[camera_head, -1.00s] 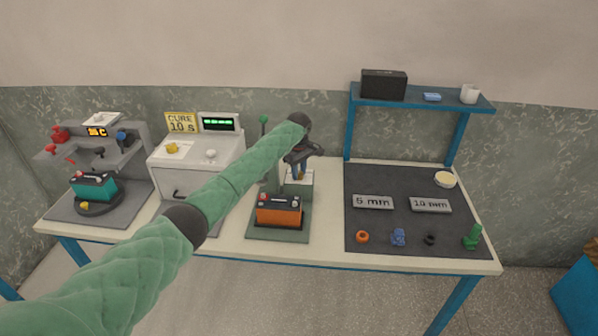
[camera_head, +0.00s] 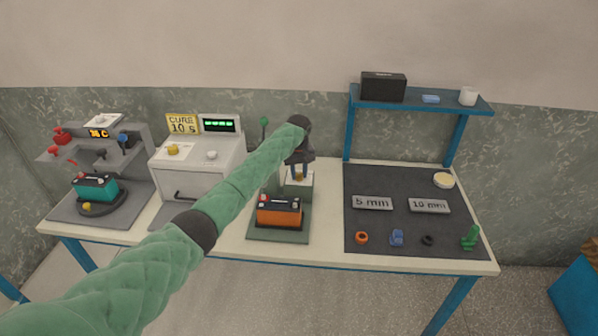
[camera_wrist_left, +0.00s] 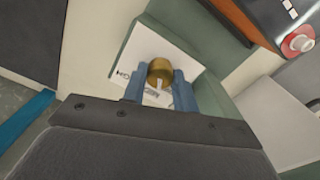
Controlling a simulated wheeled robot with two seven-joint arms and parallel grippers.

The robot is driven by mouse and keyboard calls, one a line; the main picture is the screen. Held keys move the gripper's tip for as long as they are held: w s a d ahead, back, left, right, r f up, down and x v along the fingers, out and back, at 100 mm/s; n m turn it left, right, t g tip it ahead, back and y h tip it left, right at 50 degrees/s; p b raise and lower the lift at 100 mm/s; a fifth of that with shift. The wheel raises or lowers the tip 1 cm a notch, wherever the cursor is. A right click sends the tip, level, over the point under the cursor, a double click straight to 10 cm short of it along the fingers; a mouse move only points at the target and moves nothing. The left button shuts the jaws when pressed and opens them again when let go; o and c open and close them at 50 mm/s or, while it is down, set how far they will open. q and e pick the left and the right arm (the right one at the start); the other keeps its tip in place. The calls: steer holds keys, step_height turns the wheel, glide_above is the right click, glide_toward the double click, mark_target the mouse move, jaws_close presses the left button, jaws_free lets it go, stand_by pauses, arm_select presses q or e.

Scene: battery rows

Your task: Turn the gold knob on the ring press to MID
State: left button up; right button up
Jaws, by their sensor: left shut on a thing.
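The ring press (camera_head: 278,235) is grey-green and stands mid-table, with an orange battery (camera_head: 279,212) on its base. The gold knob (camera_wrist_left: 160,71) sits on a white label plate (camera_wrist_left: 142,48) of the press. My left gripper (camera_head: 299,174) comes down on it from above, blue fingers on either side. In the left wrist view the fingers are shut on the knob, and a pale mark shows on its near side. Dark lettering on the plate is partly hidden by the fingers and I cannot read it fully. My right gripper is out of view.
A white curing box (camera_head: 195,180) with a CURE 10 s sign stands left of the press. Further left is a grey station with a teal battery (camera_head: 95,187). At right, a dark mat (camera_head: 380,180) holds plates and small parts under a blue shelf (camera_head: 420,101).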

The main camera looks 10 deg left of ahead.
arm_select(q)
steer(key=shift+m, duration=1.4)
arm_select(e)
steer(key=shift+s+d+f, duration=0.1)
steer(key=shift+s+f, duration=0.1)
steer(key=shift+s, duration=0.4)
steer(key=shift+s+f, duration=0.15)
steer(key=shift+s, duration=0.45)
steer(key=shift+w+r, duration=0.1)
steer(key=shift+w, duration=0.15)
arm_select(q)
steer(key=o, duration=1)
steer(key=shift+c, duration=0.2)
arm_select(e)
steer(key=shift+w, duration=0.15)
